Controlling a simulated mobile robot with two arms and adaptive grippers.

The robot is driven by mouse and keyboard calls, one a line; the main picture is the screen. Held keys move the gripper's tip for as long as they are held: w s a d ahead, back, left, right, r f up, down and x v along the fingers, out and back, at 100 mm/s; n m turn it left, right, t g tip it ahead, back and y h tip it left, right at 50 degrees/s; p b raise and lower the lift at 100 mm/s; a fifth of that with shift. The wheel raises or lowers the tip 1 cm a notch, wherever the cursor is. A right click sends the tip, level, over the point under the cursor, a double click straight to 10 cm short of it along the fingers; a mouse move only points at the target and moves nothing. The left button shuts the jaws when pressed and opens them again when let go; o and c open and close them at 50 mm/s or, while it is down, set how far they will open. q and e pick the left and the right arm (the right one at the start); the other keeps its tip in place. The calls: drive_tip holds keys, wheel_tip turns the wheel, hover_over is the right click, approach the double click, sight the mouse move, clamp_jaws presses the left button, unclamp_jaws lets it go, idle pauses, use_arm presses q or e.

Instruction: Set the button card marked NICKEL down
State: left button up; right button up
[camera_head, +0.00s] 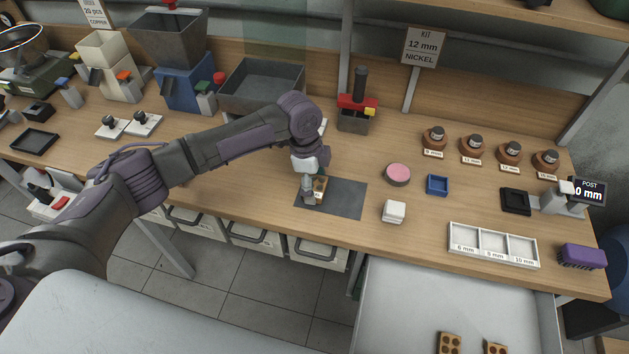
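My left gripper (312,193) points down over the dark grey mat (344,200) near the front of the bench. A small brown button card (320,186) is at its fingertips, partly hidden by the gripper, and appears held between the fingers. Its marking is too small to read, and I cannot tell whether it touches the mat. A sign (421,47) at the back reads KIT 12 mm NICKEL. Two other brown cards, one on the left (449,343) and one on the right (495,348), lie at the bottom of the view. My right gripper is not in view.
A white sorting tray (493,245), blue tray (437,185), pink-topped round pad (397,174) and white block (394,211) stand right of the mat. A red-and-black press (356,105) stands behind it. The mat's right part is clear.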

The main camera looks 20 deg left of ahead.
use_arm(q)
drive_tip(key=shift+o, duration=1)
wheel_tip(320, 180, up, 12)
drive_tip(key=a+b, duration=0.1)
drive_tip(key=b, duration=0.1)
drive_tip(key=shift+a, duration=0.4)
